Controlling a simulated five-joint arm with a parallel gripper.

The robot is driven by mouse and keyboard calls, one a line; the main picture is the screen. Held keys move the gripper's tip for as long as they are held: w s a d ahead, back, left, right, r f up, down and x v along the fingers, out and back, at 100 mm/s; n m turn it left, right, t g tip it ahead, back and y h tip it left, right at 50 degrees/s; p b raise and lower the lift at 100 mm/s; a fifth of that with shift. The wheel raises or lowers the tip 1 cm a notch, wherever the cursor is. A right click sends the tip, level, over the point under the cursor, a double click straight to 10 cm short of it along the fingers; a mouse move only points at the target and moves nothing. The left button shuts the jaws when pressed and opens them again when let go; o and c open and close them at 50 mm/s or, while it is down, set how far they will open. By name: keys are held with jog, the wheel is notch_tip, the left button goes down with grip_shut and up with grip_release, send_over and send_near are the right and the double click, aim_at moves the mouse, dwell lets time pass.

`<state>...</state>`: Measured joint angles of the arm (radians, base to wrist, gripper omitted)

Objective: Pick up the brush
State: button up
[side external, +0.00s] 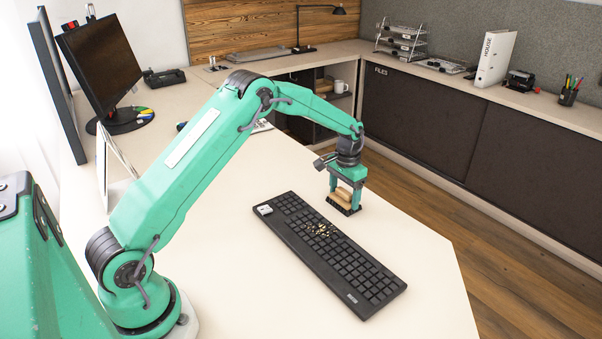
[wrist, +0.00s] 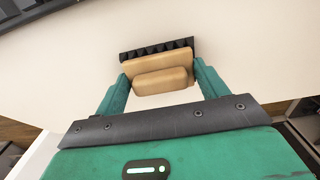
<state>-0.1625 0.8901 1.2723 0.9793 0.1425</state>
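The brush (side external: 344,196) has a tan wooden body and black bristles. It is at the far edge of the white desk, beside the black keyboard, bristles down. It also shows in the wrist view (wrist: 158,76) between my fingers. My gripper (side external: 345,191) points down over it with a green finger at each end of the wood. In the wrist view my gripper's fingers (wrist: 162,75) meet both ends of the wooden body, with no clear gap. Whether the bristles touch the desk I cannot tell.
The black keyboard (side external: 328,253) lies diagonally across the desk (side external: 420,262), with tan crumbs (side external: 322,230) and a small white piece (side external: 265,210) on it. A monitor (side external: 100,65) stands at the back left. The desk right of the keyboard is clear up to its edge.

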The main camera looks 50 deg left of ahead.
aim_at(345, 191)
jog(key=c, duration=0.3)
jog(key=shift+r, duration=0.1)
jog(key=shift+r, duration=0.45)
notch_tip(345, 191, up, 3)
jog(key=shift+w+r, duration=0.1)
jog(key=shift+r, duration=0.05)
jog(key=s+d+r, duration=0.4)
jog(key=d+r, duration=0.2)
jog(key=d, duration=0.5)
jog(key=shift+s+r, duration=0.2)
jog(key=shift+r, duration=0.1)
jog(key=shift+a, duration=0.1)
